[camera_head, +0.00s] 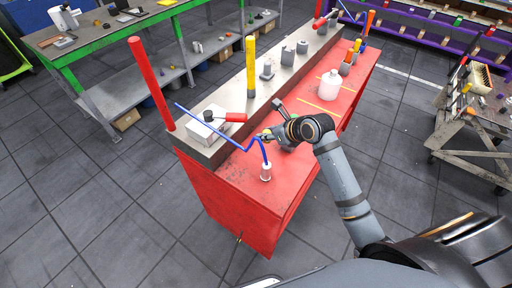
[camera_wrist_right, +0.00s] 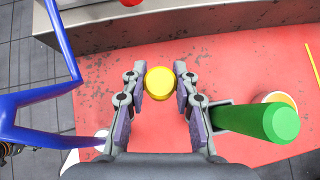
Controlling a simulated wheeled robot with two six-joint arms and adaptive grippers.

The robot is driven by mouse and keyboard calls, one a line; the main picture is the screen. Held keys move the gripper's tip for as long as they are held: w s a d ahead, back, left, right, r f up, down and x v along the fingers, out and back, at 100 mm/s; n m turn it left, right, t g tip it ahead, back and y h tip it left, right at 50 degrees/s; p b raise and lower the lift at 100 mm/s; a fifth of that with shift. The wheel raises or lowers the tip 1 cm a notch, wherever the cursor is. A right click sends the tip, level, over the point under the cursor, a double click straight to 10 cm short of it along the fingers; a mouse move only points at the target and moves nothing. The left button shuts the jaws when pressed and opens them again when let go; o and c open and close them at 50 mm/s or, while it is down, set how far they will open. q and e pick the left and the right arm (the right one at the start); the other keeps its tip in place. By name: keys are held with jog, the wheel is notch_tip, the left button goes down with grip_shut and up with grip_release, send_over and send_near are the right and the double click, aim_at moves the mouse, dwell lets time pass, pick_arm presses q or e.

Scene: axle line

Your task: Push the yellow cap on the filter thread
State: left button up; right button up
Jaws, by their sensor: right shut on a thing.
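The yellow cap (camera_wrist_right: 160,83) is between the fingertips of my right gripper (camera_wrist_right: 160,85), which is shut on it, above the red bench top (camera_wrist_right: 150,52). In the head view my right gripper (camera_head: 268,136) is low over the bench (camera_head: 237,176), and the cap shows only as a small yellow spot. A green cylinder (camera_wrist_right: 255,121) is just right of the right finger in the wrist view. The filter thread cannot be made out for certain. My left gripper is not in view.
A bent blue rod (camera_head: 225,133) rises from a small white holder (camera_head: 266,172) close to the gripper, and also shows at the left of the wrist view (camera_wrist_right: 38,98). A white bottle (camera_head: 329,85) and a yellow post (camera_head: 251,66) stand farther along. The front bench corner is clear.

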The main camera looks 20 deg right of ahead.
jog(key=x, duration=0.5)
jog(key=shift+s+a+f, duration=0.25)
jog(key=shift+s+f, duration=0.05)
jog(key=shift+w+f, duration=0.15)
jog(key=shift+f, duration=0.1)
jog(key=f+p, duration=0.3)
jog(key=shift+w+a+f, duration=0.15)
jog(key=shift+w+a, duration=0.25)
jog(key=shift+s+d+f, duration=0.1)
jog(key=shift+f, duration=0.15)
jog(key=shift+f, duration=0.2)
jog(key=o, duration=0.9)
jog(key=shift+o, duration=0.2)
